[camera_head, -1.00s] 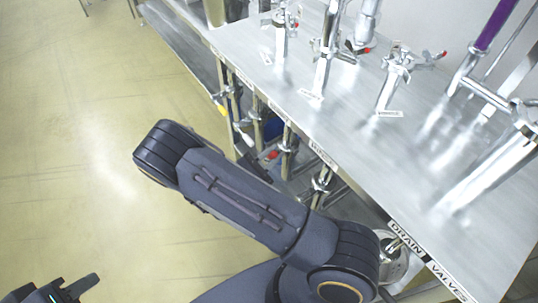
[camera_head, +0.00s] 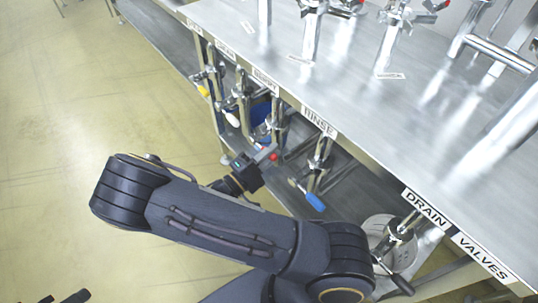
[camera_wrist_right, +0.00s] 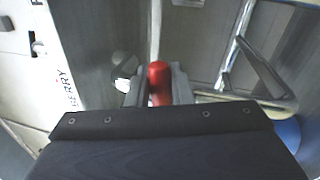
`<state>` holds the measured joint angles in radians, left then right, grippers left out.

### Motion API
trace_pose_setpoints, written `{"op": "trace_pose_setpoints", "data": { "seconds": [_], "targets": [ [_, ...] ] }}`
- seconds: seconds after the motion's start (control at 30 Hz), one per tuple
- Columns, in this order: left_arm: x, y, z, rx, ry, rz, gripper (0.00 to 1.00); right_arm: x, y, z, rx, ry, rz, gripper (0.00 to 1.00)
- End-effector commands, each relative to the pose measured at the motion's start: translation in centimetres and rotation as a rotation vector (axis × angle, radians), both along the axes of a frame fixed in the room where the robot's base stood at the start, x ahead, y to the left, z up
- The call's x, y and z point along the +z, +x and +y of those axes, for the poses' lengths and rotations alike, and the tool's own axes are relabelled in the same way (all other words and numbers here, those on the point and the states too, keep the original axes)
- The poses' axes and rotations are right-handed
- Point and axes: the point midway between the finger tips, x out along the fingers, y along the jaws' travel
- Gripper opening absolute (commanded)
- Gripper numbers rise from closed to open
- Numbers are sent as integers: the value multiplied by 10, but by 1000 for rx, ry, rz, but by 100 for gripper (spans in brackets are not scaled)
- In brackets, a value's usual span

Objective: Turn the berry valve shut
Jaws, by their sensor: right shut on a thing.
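The berry valve (camera_head: 279,122) hangs under the counter edge below its label, on a vertical pipe. Its lever has a red grip (camera_head: 274,156), which shows upright between my fingers in the right wrist view (camera_wrist_right: 158,82). My right gripper (camera_head: 268,157) reaches in from the left and is shut on this red grip. The valve body is small in the head view, and the lever is partly hidden by my gripper. My left gripper (camera_head: 68,297) shows only as dark fingertips at the bottom left edge, away from the valve.
The rinse valve with a blue lever (camera_head: 313,200) is to the right. Valves with white (camera_head: 232,119) and yellow (camera_head: 203,90) levers are to the left. The metal counter (camera_head: 360,110) overhangs them. A drain valve (camera_head: 400,232) is at lower right. The floor at left is clear.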

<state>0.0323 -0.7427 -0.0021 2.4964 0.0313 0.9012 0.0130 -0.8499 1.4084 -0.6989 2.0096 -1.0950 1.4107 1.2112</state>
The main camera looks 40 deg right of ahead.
Motion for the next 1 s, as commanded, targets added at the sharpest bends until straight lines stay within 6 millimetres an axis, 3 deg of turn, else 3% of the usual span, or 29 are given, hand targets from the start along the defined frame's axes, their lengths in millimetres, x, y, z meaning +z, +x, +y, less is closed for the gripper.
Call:
{"op": "trace_pose_setpoints", "data": {
  "seconds": [0.03,0.3,0.9,0.93,1.0],
  "targets": [
    [-8,0,0,0,0,0,36,-7,-1,1,0,4,-28,0],
    [-20,0,0,0,0,0,36,-14,-1,0,-1,13,-135,0],
    [-22,0,0,0,0,0,36,-15,-2,0,-2,17,-170,0],
    [-22,0,0,0,0,0,36,-15,-2,0,-2,17,-170,24],
    [-22,0,0,0,0,0,36,-15,-2,0,-1,16,-170,33]
  ]
}}
